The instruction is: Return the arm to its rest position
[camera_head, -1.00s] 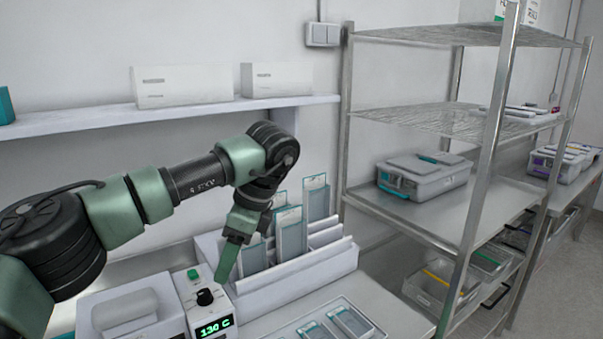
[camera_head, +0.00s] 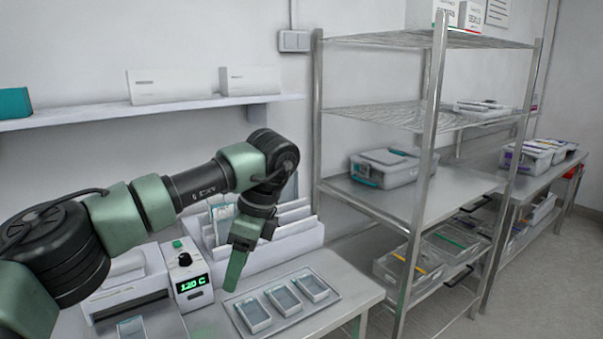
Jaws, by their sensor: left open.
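My left arm reaches in from the left in the head view. Its gripper (camera_head: 238,262) hangs downward in front of the white slotted rack (camera_head: 290,246), between the heat sealer and the tray. The jaws look empty, and I see nothing held. The arm hides part of the rack and the pouches (camera_head: 222,212) in it. My right gripper is not in view.
A sealer with a green "120 C" display (camera_head: 193,284) stands on the bench at left. A tray (camera_head: 330,294) with three small trays lies at the bench front. A wall shelf (camera_head: 60,118) is behind. A metal rack (camera_head: 428,190) with bins stands right.

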